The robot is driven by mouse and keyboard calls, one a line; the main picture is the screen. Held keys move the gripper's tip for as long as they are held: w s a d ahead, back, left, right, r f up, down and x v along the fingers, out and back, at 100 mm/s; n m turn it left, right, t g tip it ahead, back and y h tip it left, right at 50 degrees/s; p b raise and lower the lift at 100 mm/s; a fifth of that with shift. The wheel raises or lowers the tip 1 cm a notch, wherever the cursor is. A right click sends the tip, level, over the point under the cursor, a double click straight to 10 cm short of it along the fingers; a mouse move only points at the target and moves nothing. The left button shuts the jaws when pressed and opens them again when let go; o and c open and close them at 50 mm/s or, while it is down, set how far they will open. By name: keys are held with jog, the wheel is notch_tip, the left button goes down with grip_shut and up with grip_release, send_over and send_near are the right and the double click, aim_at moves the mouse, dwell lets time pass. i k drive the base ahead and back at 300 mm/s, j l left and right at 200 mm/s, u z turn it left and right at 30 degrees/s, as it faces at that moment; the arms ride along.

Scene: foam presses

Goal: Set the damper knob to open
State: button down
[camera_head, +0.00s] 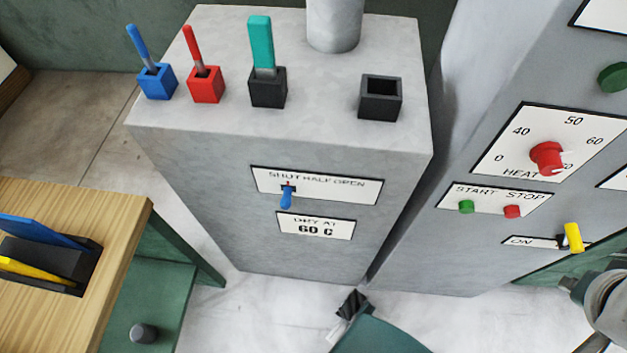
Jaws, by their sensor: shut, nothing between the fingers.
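The damper knob (287,198) is a small blue lever on a white plate (340,191) marked SHUT, HALF and OPEN, on the front of the grey cabinet (190,165). It sits at the left end of the plate, below the word SHUT, and its handle hangs down. My gripper (350,305) appears as dark fingertips low in the middle of the view. It is shut and empty, below the plate and apart from the knob. Most of the gripper is out of view or hidden.
A DRY AT 60 C sign (315,226) is below the knob. Blue, red and teal-handled tools stand in holders on the cabinet top, beside an empty black holder (380,97). The right cabinet bears a red heat dial (547,157), buttons and a yellow switch (573,238). A wooden table (125,235) is left.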

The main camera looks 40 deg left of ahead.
aim_at(285, 201)
jog(key=u, duration=0.4)
jog(key=k+j+u, duration=0.1)
jog(key=u, duration=0.3)
jog(key=k+u, duration=0.1)
jog(key=u, duration=0.35)
jog(key=j+u, duration=0.15)
jog(key=u, duration=0.25)
